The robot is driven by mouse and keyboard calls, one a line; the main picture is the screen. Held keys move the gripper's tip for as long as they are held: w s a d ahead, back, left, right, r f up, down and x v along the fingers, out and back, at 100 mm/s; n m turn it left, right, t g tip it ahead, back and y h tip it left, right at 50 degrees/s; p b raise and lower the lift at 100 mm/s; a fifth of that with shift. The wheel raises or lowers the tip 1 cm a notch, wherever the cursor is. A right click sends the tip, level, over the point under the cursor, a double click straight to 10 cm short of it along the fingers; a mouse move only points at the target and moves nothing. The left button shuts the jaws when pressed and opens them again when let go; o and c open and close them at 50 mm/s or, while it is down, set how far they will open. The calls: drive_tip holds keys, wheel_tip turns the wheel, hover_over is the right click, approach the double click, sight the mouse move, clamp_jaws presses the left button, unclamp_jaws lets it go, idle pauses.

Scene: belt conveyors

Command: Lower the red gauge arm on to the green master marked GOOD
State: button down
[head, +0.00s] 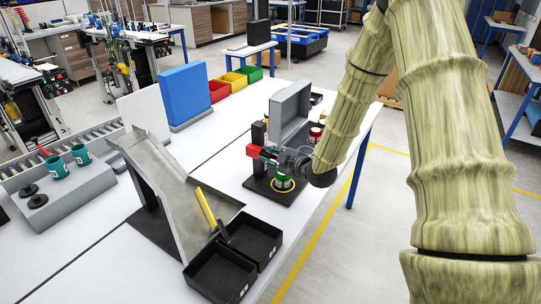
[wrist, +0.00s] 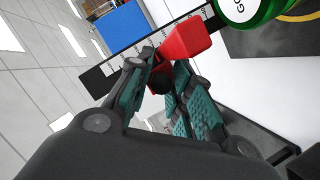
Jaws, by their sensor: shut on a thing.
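The red gauge arm (head: 254,150) shows as a red block beside the black post of the gauge stand. It also shows in the wrist view (wrist: 186,40). My gripper (head: 280,157) is at the arm; in the wrist view its teal-padded fingers (wrist: 160,90) are shut around the arm's dark end. The green master (head: 284,183) stands upright on the black base, below my gripper. Its lettered top (wrist: 238,8) is partly cut off in the wrist view. The red block looks raised above the green master; contact between them cannot be told.
A red-topped master (head: 315,132) stands behind my gripper near an open grey case (head: 290,108). A metal chute (head: 178,182) with a yellow flap leads to black bins (head: 222,272). Teal cups (head: 57,167) stand on a grey block at the left.

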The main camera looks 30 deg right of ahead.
wheel_tip(320, 180, down, 6)
drive_tip(key=b, duration=0.3)
drive_tip(key=shift+a+r+b, duration=0.1)
drive_tip(key=shift+r+b, duration=0.1)
drive_tip(key=shift+b, duration=0.15)
drive_tip(key=shift+s+f, duration=0.1)
drive_tip(key=shift+s, duration=0.05)
drive_tip(key=c, duration=1.3)
unclamp_jaws()
drive_tip(key=shift+f, duration=0.1)
drive_tip(key=shift+c, duration=0.2)
drive_tip(key=v, duration=1.2)
